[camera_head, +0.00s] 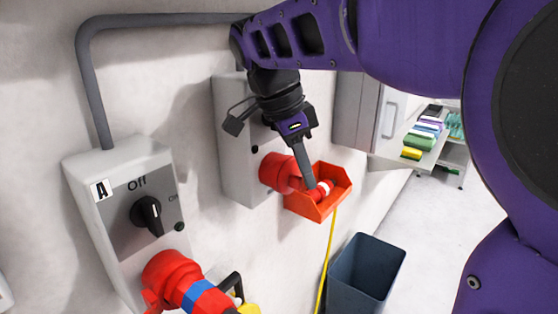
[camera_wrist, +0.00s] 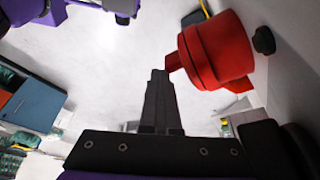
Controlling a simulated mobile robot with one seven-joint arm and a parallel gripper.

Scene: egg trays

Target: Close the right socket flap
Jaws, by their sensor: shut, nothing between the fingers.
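The right socket (camera_head: 278,172) is a red round housing on the right grey wall box. It also shows in the wrist view as a red cylinder (camera_wrist: 222,50) at upper right, with a small red tab on its side. I cannot clearly separate its flap from the housing or tell the flap's angle. My gripper (camera_head: 308,186) points down in front of the socket, with its fingers together and empty. In the wrist view the dark fingertips (camera_wrist: 159,75) are close to the red tab; contact cannot be told. My fingers hide part of the socket's front side in the head view.
An orange holder (camera_head: 318,213) below the socket contains a red-and-white plug (camera_head: 323,189) with a yellow cable (camera_head: 325,265). The left switch box (camera_head: 90,200), marked A and Off, has a red socket with a plug. A dark blue bin (camera_head: 366,275) stands below.

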